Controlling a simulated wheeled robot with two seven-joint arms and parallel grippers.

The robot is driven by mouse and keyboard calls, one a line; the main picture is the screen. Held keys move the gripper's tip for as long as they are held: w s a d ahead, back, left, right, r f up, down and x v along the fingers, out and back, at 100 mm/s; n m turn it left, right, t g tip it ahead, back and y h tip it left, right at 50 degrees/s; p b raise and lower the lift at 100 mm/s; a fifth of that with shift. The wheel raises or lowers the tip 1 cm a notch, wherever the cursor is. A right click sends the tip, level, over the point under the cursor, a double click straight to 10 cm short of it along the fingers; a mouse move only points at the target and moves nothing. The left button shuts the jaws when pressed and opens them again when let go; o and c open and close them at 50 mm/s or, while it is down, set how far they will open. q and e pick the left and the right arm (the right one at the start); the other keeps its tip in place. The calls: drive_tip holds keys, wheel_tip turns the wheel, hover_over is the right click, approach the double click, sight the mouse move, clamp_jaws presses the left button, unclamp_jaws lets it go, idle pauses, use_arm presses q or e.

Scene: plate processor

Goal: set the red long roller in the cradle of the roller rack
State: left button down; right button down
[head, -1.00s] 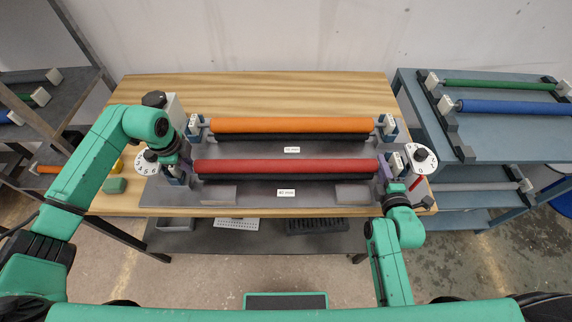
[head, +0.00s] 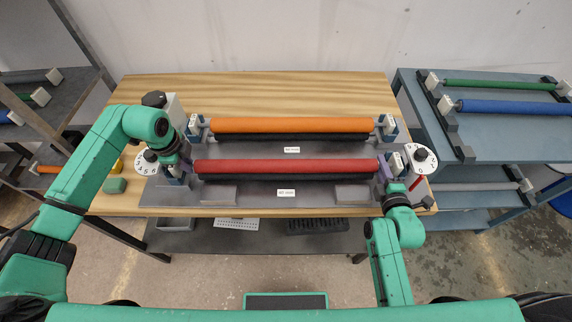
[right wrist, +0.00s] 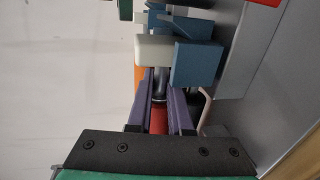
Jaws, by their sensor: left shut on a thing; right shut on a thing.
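The red long roller (head: 290,166) lies level across the front of the plate processor on the wooden table, just above a black roller. My left gripper (head: 187,165) is at its left end, shut on it, with the fingers partly hidden by my arm. My right gripper (head: 384,168) is shut on its right end. In the right wrist view the red roller (right wrist: 159,121) shows between the purple fingers of my right gripper (right wrist: 164,98). A rack with black rails (head: 451,130) stands on the blue-grey table at the right, holding a green roller (head: 500,85) and a blue roller (head: 515,107).
An orange roller (head: 290,125) lies behind the red one. White and blue end blocks (head: 389,126) and numbered dials (head: 421,158) stand close to the roller ends. A gap separates the wooden table (head: 260,85) from the blue-grey table (head: 500,150). A dark shelf rack (head: 60,105) stands at the left.

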use_arm(q)
drive_tip(key=shift+r, duration=0.1)
